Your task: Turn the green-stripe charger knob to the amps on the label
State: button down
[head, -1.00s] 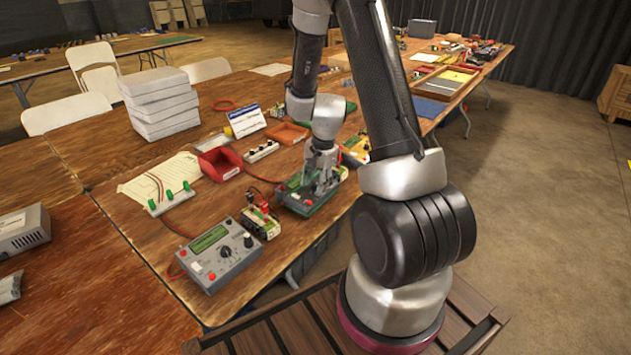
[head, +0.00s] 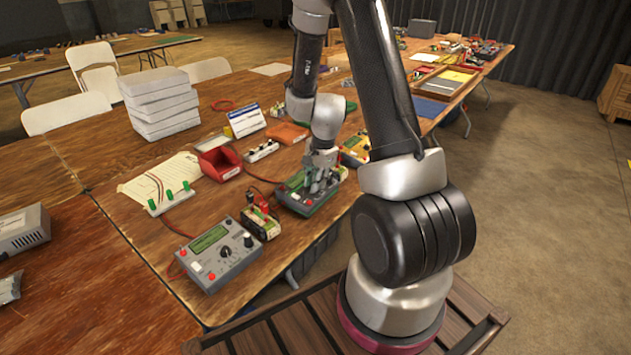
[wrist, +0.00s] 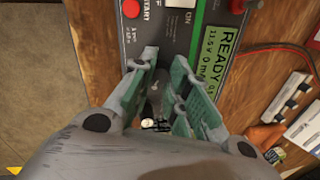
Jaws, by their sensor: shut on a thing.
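The green-stripe charger (head: 293,200) is a dark grey box with a green display, lying on the wooden table. In the wrist view its face (wrist: 178,45) shows a lit green display (wrist: 222,50) reading READY, a green patch and red round parts near its edge. My gripper (head: 320,183) is down over the charger's face. In the wrist view its two green-padded fingers (wrist: 165,72) are shut on the knob, which is mostly hidden between them. Its pointer cannot be made out. I cannot read an amps figure on a label.
A grey meter (head: 221,250) with a black dial stands at the front left, with a small red-topped battery unit (head: 262,220) between it and the charger.

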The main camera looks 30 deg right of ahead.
aim_at(321, 192)
jog(key=m, duration=0.9)
jog(key=shift+m, duration=0.3)
dwell(0.5)
jog(key=c, duration=1.3)
grip_release()
jog(key=r, duration=0.4)
jog(key=s+r, duration=0.1)
jog(key=r, duration=0.3)
jog(key=s+r, duration=0.1)
jog(key=r, duration=0.3)
jog(key=shift+d, duration=0.4)
jog(key=shift+f, duration=0.1)
